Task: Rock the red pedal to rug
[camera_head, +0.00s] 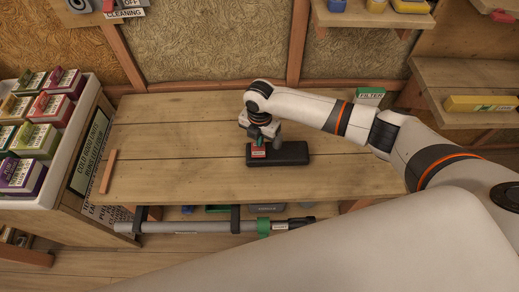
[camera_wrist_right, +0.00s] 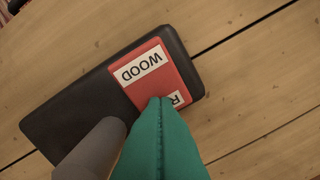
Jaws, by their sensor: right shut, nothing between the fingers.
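The red pedal (camera_head: 258,152) sits on the left end of a black base (camera_head: 292,153) on the wooden bench. In the right wrist view the pedal (camera_wrist_right: 158,82) shows a full "WOOD" label and a second label, mostly covered, with only an "R" readable. My right gripper (camera_head: 261,138) is shut and empty, pointing down over the pedal. In the wrist view its green fingertip (camera_wrist_right: 161,103) overlaps the pedal's edge beside the "R" label; I cannot tell whether it touches. A grey part also covers some of the black base (camera_wrist_right: 70,118). My left gripper is not in view.
The wooden bench (camera_head: 190,140) is mostly clear around the base. A thin wooden strip (camera_head: 108,171) lies at its left. A white bin (camera_head: 75,125) of coloured boxes stands further left. A green-labelled filter box (camera_head: 370,94) is at the back right. A grey pole (camera_head: 190,227) hangs along the front.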

